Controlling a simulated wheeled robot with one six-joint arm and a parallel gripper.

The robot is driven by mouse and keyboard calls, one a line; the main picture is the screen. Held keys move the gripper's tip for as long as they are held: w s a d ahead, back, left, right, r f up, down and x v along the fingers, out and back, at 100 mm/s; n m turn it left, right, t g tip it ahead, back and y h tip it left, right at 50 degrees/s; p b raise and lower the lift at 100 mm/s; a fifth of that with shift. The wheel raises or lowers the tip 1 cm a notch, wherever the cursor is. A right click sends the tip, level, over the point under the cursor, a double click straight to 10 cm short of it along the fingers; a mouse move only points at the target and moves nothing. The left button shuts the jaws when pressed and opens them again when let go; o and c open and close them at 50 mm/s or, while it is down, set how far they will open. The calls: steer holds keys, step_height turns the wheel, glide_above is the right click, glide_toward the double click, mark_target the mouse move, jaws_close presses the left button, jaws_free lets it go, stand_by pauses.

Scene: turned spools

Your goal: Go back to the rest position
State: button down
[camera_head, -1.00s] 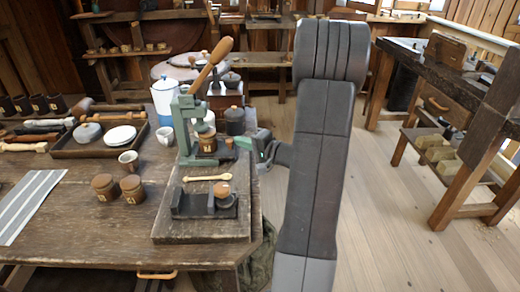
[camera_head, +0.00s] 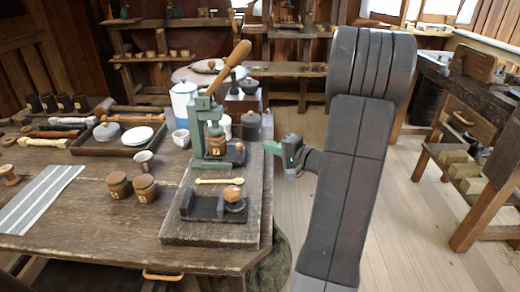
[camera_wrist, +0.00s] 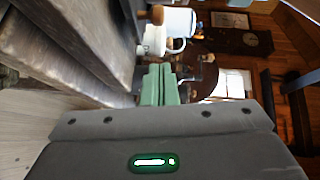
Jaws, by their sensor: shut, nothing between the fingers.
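My gripper (camera_head: 270,147) is just right of the workbench's right edge in the head view, apart from the green press (camera_head: 202,130) with its wooden lever. In the wrist view its green fingers (camera_wrist: 160,84) lie together with nothing between them. A wooden spool marked with a label (camera_head: 217,142) sits in the press. My dark arm stands upright at the right of the bench and hides part of the floor and background.
The workbench (camera_head: 120,240) carries two lidded wooden jars (camera_head: 131,187), a dark tray (camera_head: 82,150), a white canister (camera_head: 183,110) and a black holder (camera_head: 205,206) with a round wooden knob. A side bench (camera_head: 490,110) stands at right. Open floor (camera_head: 410,235) lies between.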

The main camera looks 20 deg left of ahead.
steer(key=v, duration=0.7)
steer(key=shift+s+d, duration=0.25)
steer(key=shift+d, duration=0.1)
steer(key=shift+a+r, duration=0.1)
steer(key=x, duration=1)
steer(key=shift+a, duration=0.25)
steer(key=shift+s+a+p, duration=0.45)
steer(key=shift+s+a, duration=0.1)
steer(key=shift+a, duration=0.4)
steer(key=shift+s+a+f, duration=0.2)
steer(key=shift+a+f, duration=0.05)
steer(key=shift+a, duration=0.25)
